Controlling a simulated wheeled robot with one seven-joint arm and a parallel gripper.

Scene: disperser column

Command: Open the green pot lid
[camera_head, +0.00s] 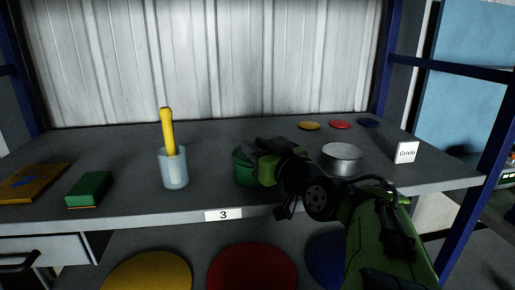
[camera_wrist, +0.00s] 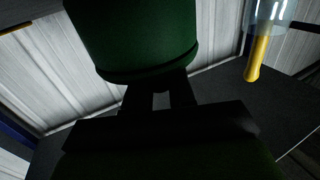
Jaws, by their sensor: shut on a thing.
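The green pot (camera_head: 241,167) stands on the shelf near its front edge, mostly hidden behind my gripper in the head view. My gripper (camera_head: 262,150) is over the pot's top and right side. In the wrist view, the pot (camera_wrist: 135,35) appears upside down, with a rim line marking its lid (camera_wrist: 150,74). The fingers of my gripper (camera_wrist: 160,92) reach to the lid's top and are shut on it. The exact grip point is dark. I cannot see a gap between lid and pot.
A clear cup (camera_head: 174,172) holding a yellow-handled tool (camera_head: 168,130) stands left of the pot. A metal tin (camera_head: 341,160) is close on the right, near my arm. A green block (camera_head: 89,188) lies farther left. Small coloured discs (camera_head: 340,124) lie behind. A corrugated wall closes the back.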

